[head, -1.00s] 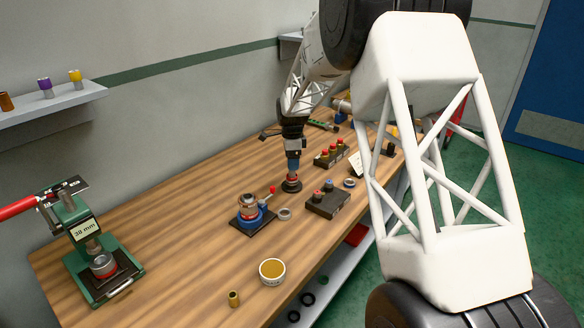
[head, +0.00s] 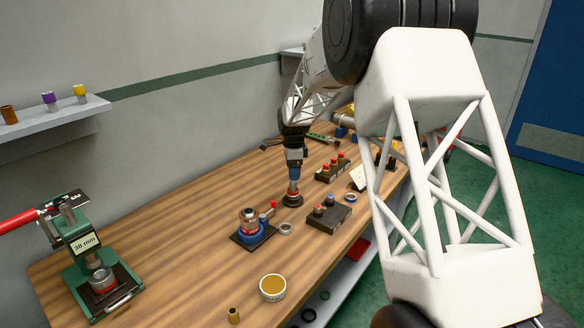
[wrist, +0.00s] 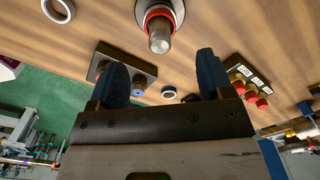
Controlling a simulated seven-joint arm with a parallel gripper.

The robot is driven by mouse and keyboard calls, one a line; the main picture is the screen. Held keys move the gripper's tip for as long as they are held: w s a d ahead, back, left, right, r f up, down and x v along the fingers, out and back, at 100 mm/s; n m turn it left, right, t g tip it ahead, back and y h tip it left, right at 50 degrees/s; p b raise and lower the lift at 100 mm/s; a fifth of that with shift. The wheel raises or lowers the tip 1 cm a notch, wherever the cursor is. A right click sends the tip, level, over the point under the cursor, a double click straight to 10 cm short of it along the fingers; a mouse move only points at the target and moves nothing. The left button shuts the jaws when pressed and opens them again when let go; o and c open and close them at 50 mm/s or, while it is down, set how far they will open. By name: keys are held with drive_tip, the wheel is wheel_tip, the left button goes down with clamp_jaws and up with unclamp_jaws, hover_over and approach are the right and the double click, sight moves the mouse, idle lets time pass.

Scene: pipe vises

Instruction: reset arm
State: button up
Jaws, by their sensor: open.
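My gripper (head: 294,174) is over the middle of the workbench, fingers pointing down. In the wrist view its two blue fingers (wrist: 162,74) are spread with nothing between them. Just below the fingertips in the head view stands a metal post with a red ring on a round dark base (head: 292,201). In the wrist view this post (wrist: 159,38) shows beyond the fingers, clear of both.
A green vise (head: 88,262) marked 38 mm stands at left. A blue vise (head: 252,232), a yellow-filled bowl (head: 273,287) and a dark block with knobs (head: 329,217) are nearby. A block with red-topped parts (head: 331,170) stands behind. Bare wood lies left of the gripper.

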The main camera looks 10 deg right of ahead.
drive_tip(key=shift+r, duration=0.1)
drive_tip(key=s+d+r+n, duration=0.25)
drive_tip(key=s+r, duration=0.25)
drive_tip(key=s, duration=0.4)
drive_tip(key=s+d+r+n+t, duration=0.1)
drive_tip(key=s+r+n, duration=0.2)
drive_tip(key=s+r, duration=0.5)
drive_tip(key=s+d+r+n, duration=0.1)
drive_tip(key=s+r+n, duration=0.2)
drive_tip(key=s, duration=0.8)
drive_tip(key=s+d+f+n+t, duration=0.1)
drive_tip(key=s+n, duration=0.8)
drive_tip(key=s, duration=2)
drive_tip(key=shift+d+f+t, duration=0.3)
drive_tip(key=shift+d+f, duration=0.15)
drive_tip(key=shift+d, duration=0.2)
